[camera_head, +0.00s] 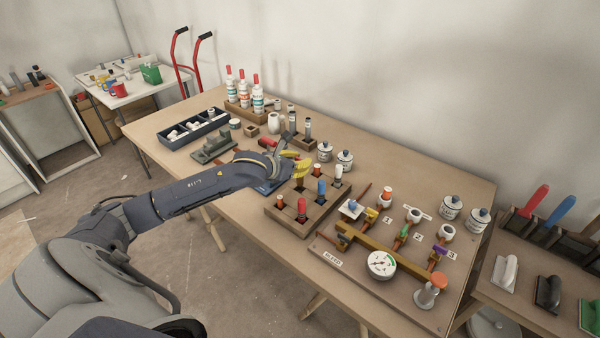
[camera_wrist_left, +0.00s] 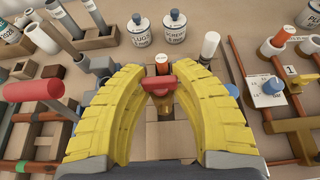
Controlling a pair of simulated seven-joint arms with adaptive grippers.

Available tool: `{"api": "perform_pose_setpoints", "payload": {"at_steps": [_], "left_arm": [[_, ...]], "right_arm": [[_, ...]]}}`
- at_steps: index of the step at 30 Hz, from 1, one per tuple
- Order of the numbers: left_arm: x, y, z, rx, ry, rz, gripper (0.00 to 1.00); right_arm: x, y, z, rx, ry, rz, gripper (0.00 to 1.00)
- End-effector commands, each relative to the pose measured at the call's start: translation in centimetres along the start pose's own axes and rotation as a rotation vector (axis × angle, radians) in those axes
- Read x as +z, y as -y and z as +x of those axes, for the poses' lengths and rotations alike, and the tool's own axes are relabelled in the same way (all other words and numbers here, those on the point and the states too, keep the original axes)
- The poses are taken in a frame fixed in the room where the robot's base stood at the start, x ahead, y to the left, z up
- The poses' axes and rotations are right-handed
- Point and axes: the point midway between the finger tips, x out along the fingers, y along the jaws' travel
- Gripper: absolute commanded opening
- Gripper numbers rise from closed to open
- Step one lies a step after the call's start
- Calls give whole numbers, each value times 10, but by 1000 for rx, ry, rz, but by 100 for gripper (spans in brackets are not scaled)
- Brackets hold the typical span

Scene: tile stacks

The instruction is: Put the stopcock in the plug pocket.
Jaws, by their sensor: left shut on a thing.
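My left gripper (camera_head: 302,168) is over the back end of a wooden plug block (camera_head: 285,218). In the left wrist view its yellow fingers (camera_wrist_left: 158,88) close around a small red T-shaped handle (camera_wrist_left: 158,82), which I take to be the stopcock. The block carries plugs with red (camera_head: 302,208), blue (camera_head: 321,188) and white (camera_head: 338,172) tops. I cannot tell which opening is the plug pocket. My right gripper is not in view.
A pipe board with a gauge (camera_head: 381,264) lies to the right. Bottles in a wooden rack (camera_head: 245,108) and a dark divided tray (camera_head: 195,132) stand toward the far left. Bare tabletop shows along the back edge.

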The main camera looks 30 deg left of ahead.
Motion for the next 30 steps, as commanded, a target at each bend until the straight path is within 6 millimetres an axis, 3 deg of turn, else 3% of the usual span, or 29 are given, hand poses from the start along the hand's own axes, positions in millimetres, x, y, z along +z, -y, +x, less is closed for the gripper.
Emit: {"api": "perform_pose_setpoints", "payload": {"at_steps": [5,15,27,28,30], "left_arm": [[-6,0,3,1,1,-1,0],[-38,0,19,1,1,-1,0],[-40,-1,21,1,2,0,0],[-41,0,21,1,1,0,27],[-41,0,21,1,1,0,35]], "right_arm": [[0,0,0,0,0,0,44],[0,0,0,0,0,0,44],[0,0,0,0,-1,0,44],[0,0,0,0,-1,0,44],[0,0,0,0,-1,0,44]]}}
